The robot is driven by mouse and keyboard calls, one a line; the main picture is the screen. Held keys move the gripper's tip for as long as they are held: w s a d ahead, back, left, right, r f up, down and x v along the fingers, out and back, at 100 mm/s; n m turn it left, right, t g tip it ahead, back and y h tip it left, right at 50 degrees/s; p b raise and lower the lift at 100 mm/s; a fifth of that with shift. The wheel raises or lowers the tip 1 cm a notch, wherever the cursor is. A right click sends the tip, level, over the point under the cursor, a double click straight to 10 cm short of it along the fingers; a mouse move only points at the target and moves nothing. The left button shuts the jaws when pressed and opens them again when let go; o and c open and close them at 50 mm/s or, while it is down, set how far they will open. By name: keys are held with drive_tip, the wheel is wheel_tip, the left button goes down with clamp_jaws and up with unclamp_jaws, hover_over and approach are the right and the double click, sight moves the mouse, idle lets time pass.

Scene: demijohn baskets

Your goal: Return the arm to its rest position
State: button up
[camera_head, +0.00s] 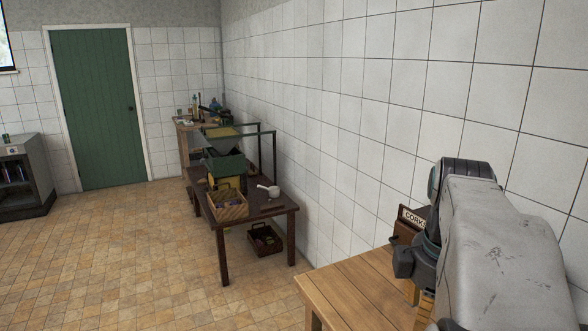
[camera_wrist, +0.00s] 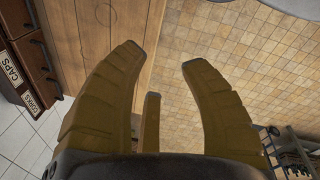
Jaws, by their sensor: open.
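My gripper shows in the wrist view (camera_wrist: 158,75), with its yellow-brown fingers spread apart and nothing between them. It hangs over the edge of a light wooden table, with the tiled floor beyond. In the head view my grey arm reaches forward on the right, above the wooden table (camera_head: 352,290). The arm hides most of the gripper there and part of the table.
A box labelled CORKS (camera_head: 408,222) stands by the wall behind my arm; drawers labelled CAPS and CORKS (camera_wrist: 30,75) show in the wrist view. A dark table (camera_head: 270,207) holds a basket (camera_head: 228,209). Another basket (camera_head: 265,240) is below. Floor at left is clear.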

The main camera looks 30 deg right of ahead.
drive_tip(key=a+f+m+t, duration=0.1)
drive_tip(key=a+f, duration=0.3)
drive_tip(key=a, duration=0.6)
drive_tip(key=a+f+m+t+y, duration=0.1)
drive_tip(key=a+f+m, duration=0.3)
drive_tip(key=a, duration=0.6)
drive_tip(key=shift+s+a+f+m+t, duration=0.3)
drive_tip(key=shift+f+t, duration=0.3)
drive_tip(key=shift+d, duration=0.1)
